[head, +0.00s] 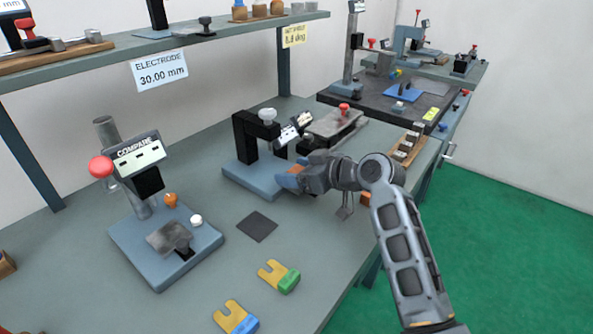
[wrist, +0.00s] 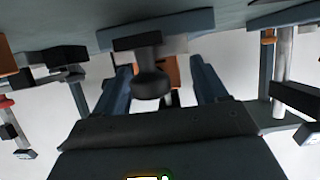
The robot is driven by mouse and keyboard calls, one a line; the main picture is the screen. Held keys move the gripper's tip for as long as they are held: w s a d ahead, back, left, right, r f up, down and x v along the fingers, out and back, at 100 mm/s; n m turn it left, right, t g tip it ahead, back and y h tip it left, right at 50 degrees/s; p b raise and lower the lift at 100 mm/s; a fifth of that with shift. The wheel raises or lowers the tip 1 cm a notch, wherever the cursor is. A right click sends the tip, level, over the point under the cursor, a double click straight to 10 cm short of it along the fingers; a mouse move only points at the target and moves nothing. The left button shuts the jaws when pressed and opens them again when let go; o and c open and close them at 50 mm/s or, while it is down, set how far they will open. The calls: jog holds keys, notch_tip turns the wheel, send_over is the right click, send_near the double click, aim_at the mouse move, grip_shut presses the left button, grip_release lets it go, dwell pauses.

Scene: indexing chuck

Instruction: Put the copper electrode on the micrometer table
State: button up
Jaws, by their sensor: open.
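A copper-coloured block (wrist: 172,72) shows between my gripper's two blue fingers in the wrist view, partly hidden behind a dark round knob (wrist: 151,84). I cannot tell whether it is the copper electrode or how far off it is. My gripper (head: 286,180) is open, low beside the blue base (head: 243,178) of a black C-shaped measuring frame (head: 245,145), which looks like the micrometer table. A small orange patch shows at the fingertips in the head view. My open gripper also shows in the wrist view (wrist: 160,92). No grip on anything is visible.
A comparator stand (head: 205,240) with a red knob is at the left. A dark mat (head: 257,227) and two yellow forked gauges (head: 272,271) lie in front. A shelf (head: 120,50) hangs above the back. A small rack (head: 408,145) stands at the right edge.

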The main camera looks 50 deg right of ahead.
jog(key=shift+r, duration=0.2)
jog(key=v, duration=1.2)
jog(key=shift+b, duration=0.4)
